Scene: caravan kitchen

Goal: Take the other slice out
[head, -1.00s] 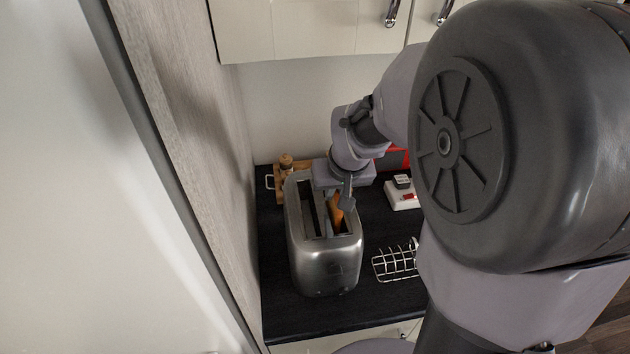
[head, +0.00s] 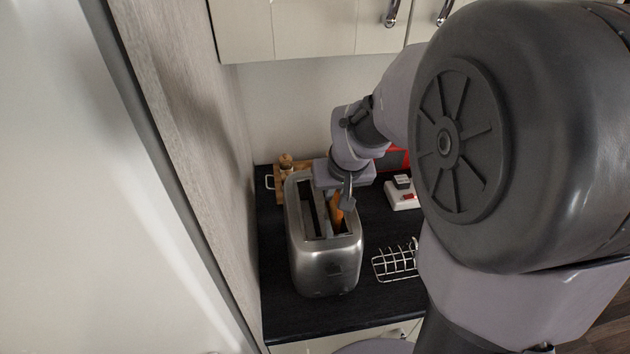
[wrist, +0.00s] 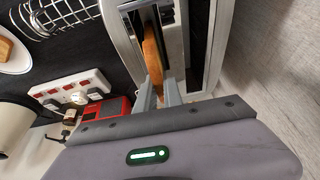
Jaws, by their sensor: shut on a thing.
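The steel two-slot toaster (head: 325,265) stands on the dark counter near the left wall. A slice of toast (head: 336,215) is in its right slot in the head view, partly hidden by my gripper. The slice also shows between the fingers in the wrist view (wrist: 152,62). My gripper (head: 339,205) points down at the toaster from above and is shut on this slice. The other slot looks dark and empty. In the wrist view the fingers (wrist: 158,98) sit at the near end of the slot, and the slice's lower part is hidden.
A wire toast rack (head: 396,262) stands right of the toaster. A plate with a slice of bread (wrist: 8,52) shows in the wrist view. A white socket block (head: 402,197), a red box (wrist: 105,108) and a wooden tray (head: 281,188) are close by. Cupboards (head: 310,30) hang above.

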